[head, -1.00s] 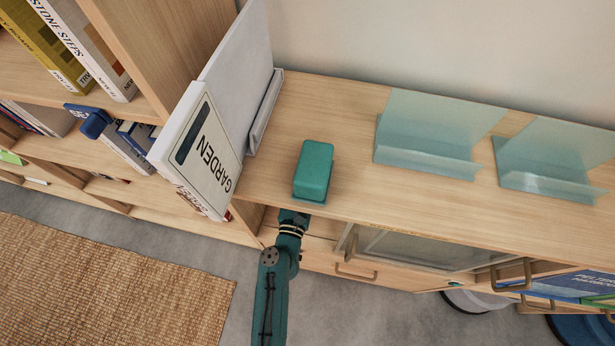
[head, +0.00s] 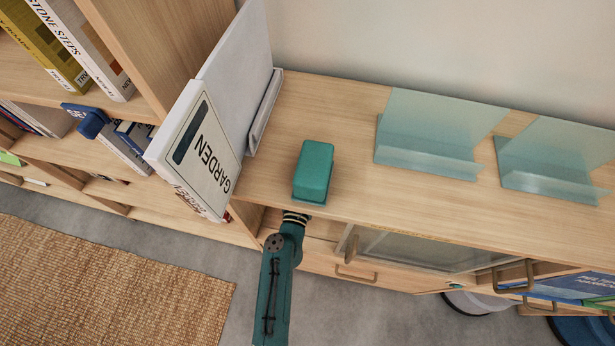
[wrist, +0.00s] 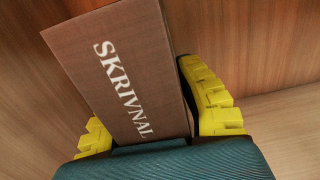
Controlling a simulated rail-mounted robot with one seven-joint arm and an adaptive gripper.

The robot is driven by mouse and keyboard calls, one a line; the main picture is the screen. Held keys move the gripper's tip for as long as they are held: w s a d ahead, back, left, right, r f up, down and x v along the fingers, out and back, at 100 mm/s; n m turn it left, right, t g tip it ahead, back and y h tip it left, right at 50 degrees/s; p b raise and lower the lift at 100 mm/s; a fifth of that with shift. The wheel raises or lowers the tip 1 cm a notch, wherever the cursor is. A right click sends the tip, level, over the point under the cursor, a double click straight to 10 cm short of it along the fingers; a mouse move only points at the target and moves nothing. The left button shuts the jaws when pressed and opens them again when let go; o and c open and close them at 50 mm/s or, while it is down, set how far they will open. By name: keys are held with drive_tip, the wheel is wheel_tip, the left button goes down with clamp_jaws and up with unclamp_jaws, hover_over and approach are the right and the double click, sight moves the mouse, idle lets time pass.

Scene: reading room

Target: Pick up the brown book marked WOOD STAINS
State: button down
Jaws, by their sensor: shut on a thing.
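In the wrist view a brown book (wrist: 125,75) fills the middle. The white lettering that shows on it reads SKRIVNAL, not WOOD STAINS. It stands tilted between the yellow fingers of my gripper (wrist: 155,118), one finger at each side, and my gripper is shut on it. Its lower end is hidden behind the teal body of my gripper. In the head view only part of my arm shows, in front of the cabinet. My gripper and the brown book are hidden there.
Wood panels (wrist: 265,45) surround the book in the wrist view. Drawer handles (head: 355,275) stick out at the front.

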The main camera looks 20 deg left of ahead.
drive_tip(key=shift+w+r, duration=0.1)
drive_tip(key=shift+r, duration=0.25)
